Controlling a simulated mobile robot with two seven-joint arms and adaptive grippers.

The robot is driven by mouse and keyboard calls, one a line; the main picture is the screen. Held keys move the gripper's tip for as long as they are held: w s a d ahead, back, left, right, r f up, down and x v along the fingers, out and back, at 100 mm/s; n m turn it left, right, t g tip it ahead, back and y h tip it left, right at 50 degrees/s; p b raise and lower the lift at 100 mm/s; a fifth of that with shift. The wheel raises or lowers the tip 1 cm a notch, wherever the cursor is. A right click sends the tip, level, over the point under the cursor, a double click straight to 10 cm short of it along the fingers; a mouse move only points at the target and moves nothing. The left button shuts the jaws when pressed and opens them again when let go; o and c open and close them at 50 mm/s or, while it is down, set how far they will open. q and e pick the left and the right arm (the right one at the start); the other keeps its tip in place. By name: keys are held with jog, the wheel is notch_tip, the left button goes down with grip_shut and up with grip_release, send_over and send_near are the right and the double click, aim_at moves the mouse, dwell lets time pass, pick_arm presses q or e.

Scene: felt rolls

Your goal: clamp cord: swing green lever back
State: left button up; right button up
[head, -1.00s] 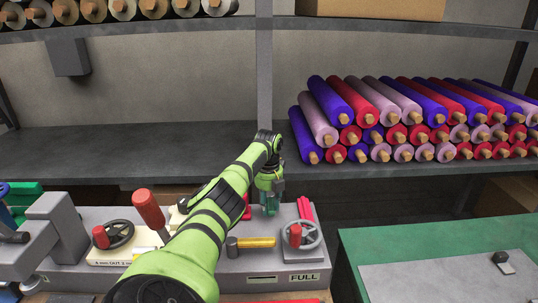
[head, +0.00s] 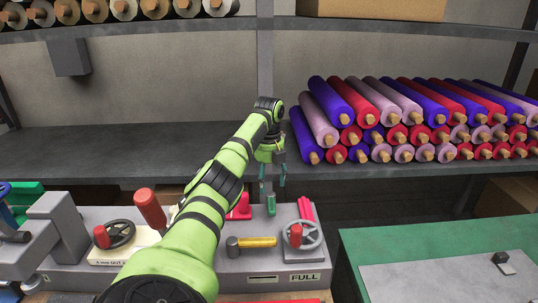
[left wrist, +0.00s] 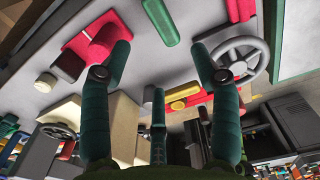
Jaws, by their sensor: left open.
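The green lever (head: 271,206) is a short green bar standing on the grey bench panel, just right of the red block (head: 240,208). It also shows in the left wrist view (left wrist: 160,20), beyond my fingertips. My left gripper (head: 272,176) is above the green lever, with its teal fingers spread and nothing between them. In the left wrist view the open fingers (left wrist: 160,55) stand apart from the lever, one to each side of its line. I cannot make out a cord for certain. My right gripper is not in view.
A handwheel with a red knob (head: 302,237) stands right of the lever, and a yellow-handled hammer (head: 253,242) lies in front. A tall red-topped lever (head: 149,208) stands to the left. Felt rolls (head: 400,115) fill the shelf at the right. The shelf's left part is bare.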

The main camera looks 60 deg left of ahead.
pick_arm(q)
jog(key=shift+r, duration=1.45)
